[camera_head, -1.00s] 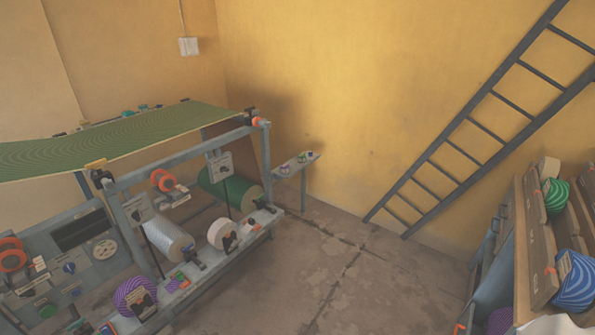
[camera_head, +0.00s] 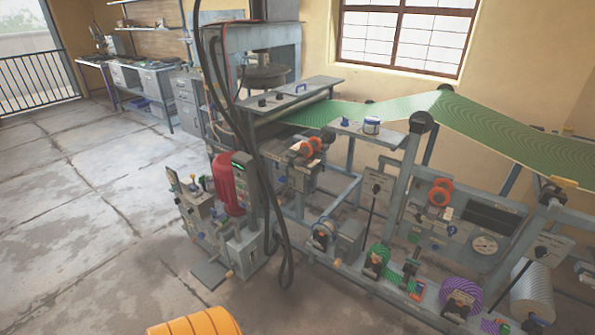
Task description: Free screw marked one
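The plate press machine (camera_head: 345,262) fills the middle and right of the head view. It carries several knobs, levers and rolls. A green patterned sheet (camera_head: 480,122) runs over its top. I cannot make out any screw marked one; markings on the machine are too small to read. Orange-red knobs (camera_head: 307,147) sit on its upper left part, and an orange-red ring (camera_head: 440,192) sits on a panel further right. Neither of my grippers is in view.
A red cylinder (camera_head: 228,185) stands on a unit with levers at the machine's left, with dark hoses hanging beside it. An orange rounded object (camera_head: 198,325) shows at the bottom edge. The concrete floor (camera_head: 80,225) at left is clear. Workbenches (camera_head: 140,78) stand at the back left.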

